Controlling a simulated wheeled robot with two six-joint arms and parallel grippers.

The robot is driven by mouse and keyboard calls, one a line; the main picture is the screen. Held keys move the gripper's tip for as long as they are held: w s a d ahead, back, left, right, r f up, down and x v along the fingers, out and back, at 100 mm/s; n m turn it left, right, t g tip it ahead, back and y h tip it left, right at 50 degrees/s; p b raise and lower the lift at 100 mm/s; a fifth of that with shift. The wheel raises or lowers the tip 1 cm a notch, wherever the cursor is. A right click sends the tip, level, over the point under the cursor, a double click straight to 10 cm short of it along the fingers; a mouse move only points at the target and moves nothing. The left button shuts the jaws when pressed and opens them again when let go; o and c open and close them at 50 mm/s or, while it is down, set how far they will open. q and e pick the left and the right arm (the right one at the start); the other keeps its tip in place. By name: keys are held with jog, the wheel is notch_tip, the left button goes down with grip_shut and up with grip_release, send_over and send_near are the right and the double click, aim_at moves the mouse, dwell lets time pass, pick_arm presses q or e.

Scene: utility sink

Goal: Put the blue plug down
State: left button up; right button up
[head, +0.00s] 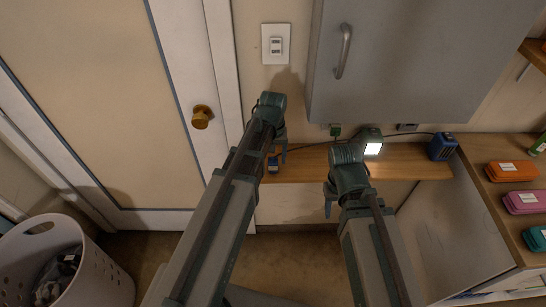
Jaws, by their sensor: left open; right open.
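A small blue piece (272,163), which looks like the blue plug, rests on the narrow wooden shelf (305,170) below the wall switch. My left gripper (279,152) is open, directly above and beside this piece, and partly hides it. Whether they touch cannot be told. A dark cord runs from near there to the right along the wall. My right gripper (329,208) is open and empty, pointing down in front of the shelf's front edge.
A blue box (442,148) stands at the shelf's right end. A small green piece (335,130) is under the grey cabinet (410,60). Coloured cases (513,171) lie on the right counter; a laundry basket (95,275) stands lower left.

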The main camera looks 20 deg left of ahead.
aim_at(273, 160)
pick_arm(q)
notch_tip(273, 160, up, 10)
jog(key=p, duration=0.9)
jog(key=s+d+m+y, duration=0.1)
jog(key=s+d+m, duration=0.6)
jog(key=s+d, duration=0.3)
jog(key=s, duration=0.4)
jog(key=shift+s+d+f, duration=0.15)
jog(key=shift+d, duration=0.1)
